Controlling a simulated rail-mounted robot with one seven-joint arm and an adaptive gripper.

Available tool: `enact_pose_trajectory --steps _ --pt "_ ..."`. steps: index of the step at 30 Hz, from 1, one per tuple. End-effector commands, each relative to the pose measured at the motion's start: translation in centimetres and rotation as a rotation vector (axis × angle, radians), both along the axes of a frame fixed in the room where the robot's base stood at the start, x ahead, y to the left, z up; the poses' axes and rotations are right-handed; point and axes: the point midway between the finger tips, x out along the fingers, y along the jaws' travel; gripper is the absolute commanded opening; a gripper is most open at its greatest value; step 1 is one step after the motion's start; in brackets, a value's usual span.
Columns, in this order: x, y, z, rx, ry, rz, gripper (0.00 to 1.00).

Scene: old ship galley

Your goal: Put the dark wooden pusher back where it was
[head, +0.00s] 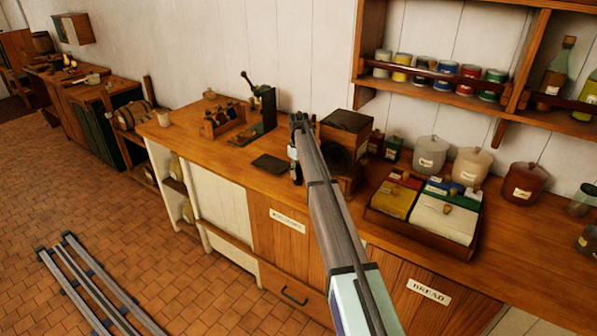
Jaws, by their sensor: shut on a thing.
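My gripper (296,178) points down over the wooden counter (225,148), just left of a dark wooden box with a round dark opening (340,150). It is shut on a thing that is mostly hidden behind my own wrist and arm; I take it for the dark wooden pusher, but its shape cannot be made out. I cannot tell whether it touches the counter. No other pusher can be made out in the head view.
A dark flat slab (270,164) lies left of my gripper. Behind it stand a lever device (267,105) and a bottle rack (222,122). At right are a tray of coloured boxes (420,230), canisters (431,153) and a shelf of jars (430,92). The counter's left front is clear.

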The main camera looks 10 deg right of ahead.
Motion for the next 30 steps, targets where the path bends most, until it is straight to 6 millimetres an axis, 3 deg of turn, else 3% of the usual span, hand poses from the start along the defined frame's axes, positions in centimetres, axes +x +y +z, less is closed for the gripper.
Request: enact_pose_trajectory --steps 1,3,17,30 --pt "0.0 0.0 -0.1 0.0 0.0 0.0 0.51" --pt "0.0 0.0 -0.1 0.0 0.0 0.0 0.69" --pt "0.1 0.0 0.8 0.0 -0.001 0.0 0.69" --pt "0.1 0.0 8.5 0.0 -0.002 0.0 0.69"
